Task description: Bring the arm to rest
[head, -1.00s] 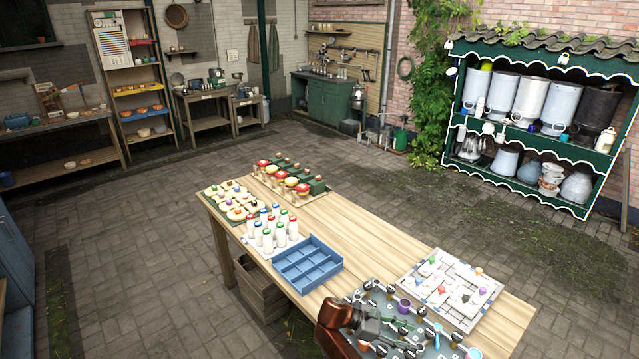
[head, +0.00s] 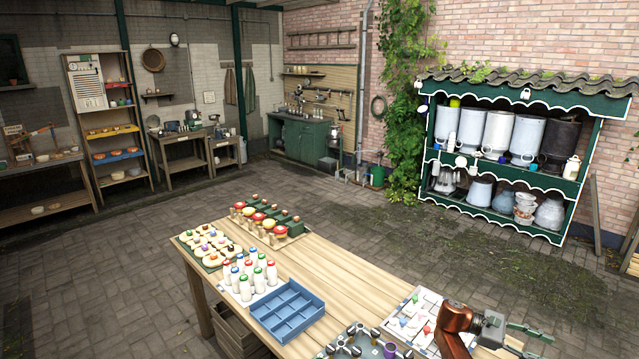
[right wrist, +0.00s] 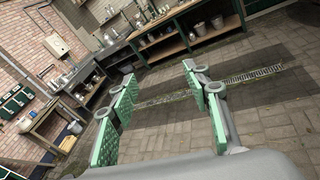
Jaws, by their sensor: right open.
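My right arm comes in at the bottom right of the head view. My left gripper is in neither view.
The wooden table (head: 345,280) holds a blue divided tray (head: 288,312), white bottles (head: 250,275), a patterned board (head: 408,330) and a grey tray (head: 352,343) of tools. A green shelf (head: 500,165) with milk churns stands behind. The paved floor between is clear.

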